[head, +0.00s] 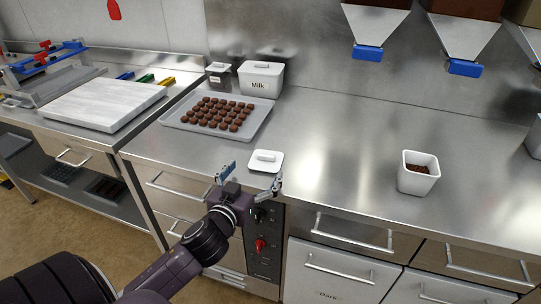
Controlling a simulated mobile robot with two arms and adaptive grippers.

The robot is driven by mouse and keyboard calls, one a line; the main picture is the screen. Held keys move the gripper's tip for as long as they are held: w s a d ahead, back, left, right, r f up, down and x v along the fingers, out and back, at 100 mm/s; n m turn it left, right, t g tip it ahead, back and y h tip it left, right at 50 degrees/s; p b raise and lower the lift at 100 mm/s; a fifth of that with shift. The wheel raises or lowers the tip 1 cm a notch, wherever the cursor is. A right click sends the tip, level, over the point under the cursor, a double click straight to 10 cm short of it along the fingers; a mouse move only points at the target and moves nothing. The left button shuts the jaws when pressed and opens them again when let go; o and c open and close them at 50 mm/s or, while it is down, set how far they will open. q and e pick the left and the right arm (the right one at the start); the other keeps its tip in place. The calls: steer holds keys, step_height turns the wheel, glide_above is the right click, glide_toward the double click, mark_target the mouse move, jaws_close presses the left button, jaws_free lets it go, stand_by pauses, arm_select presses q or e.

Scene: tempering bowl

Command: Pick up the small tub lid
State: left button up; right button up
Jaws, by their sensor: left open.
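The small white tub lid (266,161) lies flat on the steel counter near its front edge, with a raised handle on top. My left gripper (252,178) is open just in front of the lid, at the counter edge. Its two fingers stand apart, one to the lower left of the lid and one at its lower right. The gripper appears empty, and I cannot tell whether a finger touches the lid. A small white tub (418,174) without a lid stands to the right and holds some brown pieces. My right gripper is out of view.
A tray of chocolates (263,117) lies behind and left of the lid. A lidded white tub marked Milk (261,80) and a smaller grey container (218,75) stand at the back. Hoppers with blue outlets (367,52) hang above. The counter between lid and open tub is clear.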

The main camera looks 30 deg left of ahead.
mark_target(265, 158)
arm_select(q)
steer(key=shift+w, duration=0.35)
steer(key=shift+w+a, duration=0.15)
steer(key=shift+w, duration=0.25)
steer(key=shift+w+a, duration=0.1)
steer(key=shift+w, duration=0.55)
steer(key=shift+p+x, duration=0.4)
steer(key=shift+x, duration=0.55)
steer(key=x, duration=0.3)
steer(key=shift+f, duration=0.1)
steer(key=shift+w, duration=0.2)
steer(key=c, duration=1.1)
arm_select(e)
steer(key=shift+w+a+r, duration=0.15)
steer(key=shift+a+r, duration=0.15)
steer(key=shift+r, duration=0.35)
